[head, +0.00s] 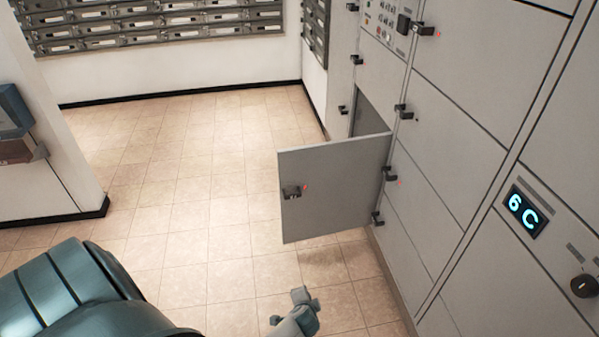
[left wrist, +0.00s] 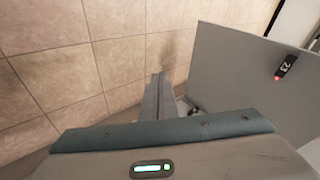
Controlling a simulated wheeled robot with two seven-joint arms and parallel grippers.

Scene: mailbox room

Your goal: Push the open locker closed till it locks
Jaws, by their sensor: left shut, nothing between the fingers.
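The open locker door (head: 338,180) is a grey panel that swings out from the locker wall over the floor. The dark opening of the locker (head: 372,117) shows behind the door's top. My left gripper (head: 303,298) is shut and empty, below and in front of the door in the head view, apart from it. In the left wrist view, the shut fingers (left wrist: 158,80) point forward, with the door (left wrist: 240,75) to their right. My right gripper is not in view.
The locker wall (head: 470,60) with several closed doors and protruding latches fills the right side. A panel reading 6C (head: 528,211) is at right. Mailboxes (head: 150,22) line the back wall. A white wall (head: 40,140) stands at left. The tiled floor (head: 190,165) is clear.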

